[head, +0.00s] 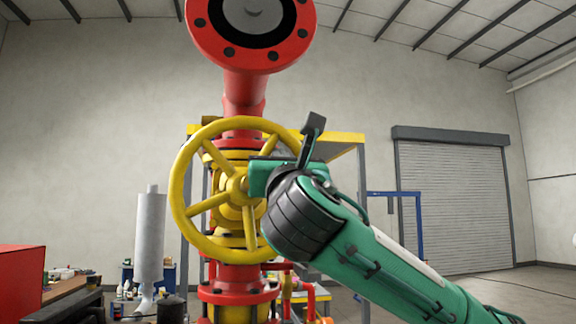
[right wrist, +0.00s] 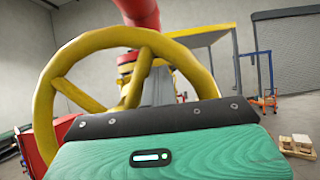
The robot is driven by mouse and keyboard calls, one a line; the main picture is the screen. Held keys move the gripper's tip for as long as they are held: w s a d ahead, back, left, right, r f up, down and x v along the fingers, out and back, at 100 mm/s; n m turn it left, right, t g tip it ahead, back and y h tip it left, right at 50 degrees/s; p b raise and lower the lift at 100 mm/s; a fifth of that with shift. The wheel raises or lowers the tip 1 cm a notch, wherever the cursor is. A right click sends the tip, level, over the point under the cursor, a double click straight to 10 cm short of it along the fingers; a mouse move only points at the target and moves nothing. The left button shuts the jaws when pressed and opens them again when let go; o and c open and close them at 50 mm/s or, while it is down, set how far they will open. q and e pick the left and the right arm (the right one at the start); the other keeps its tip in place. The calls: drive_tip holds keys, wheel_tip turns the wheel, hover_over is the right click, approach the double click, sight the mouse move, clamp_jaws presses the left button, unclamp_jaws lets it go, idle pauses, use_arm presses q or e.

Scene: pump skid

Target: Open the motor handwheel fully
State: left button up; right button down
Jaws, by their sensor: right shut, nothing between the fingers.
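The yellow spoked handwheel (head: 178,195) stands upright in the middle of the head view, mounted on a valve in a red vertical pipe (head: 243,92). My right gripper (head: 315,127) is in front of the wheel's right side and hides part of its rim. It is shut with nothing between its fingers. In the right wrist view, the handwheel (right wrist: 45,100) rises close behind the dark edge of my green gripper body, which hides the lower rim. I cannot tell whether the gripper touches the wheel. My left gripper is not in view.
A red flanged pipe end (head: 250,30) juts out above the wheel. A yellow frame (head: 345,137) stands behind the valve. A cluttered workbench (head: 75,285) and a red box (head: 20,283) are at lower left. Open floor lies right, before a roller door (head: 455,205).

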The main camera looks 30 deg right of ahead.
drive_tip(key=shift+w+a+r, duration=0.2)
drive_tip(key=shift+a+r, duration=0.35)
drive_tip(key=shift+a, duration=0.3)
drive_tip(key=shift+w+a+r, duration=0.15)
drive_tip(key=shift+a+r, duration=0.35)
drive_tip(key=shift+a, duration=0.35)
drive_tip(key=b+v, duration=0.7)
drive_tip(key=v, duration=0.2)
drive_tip(key=shift+d+f, duration=0.15)
drive_tip(key=shift+f, duration=0.05)
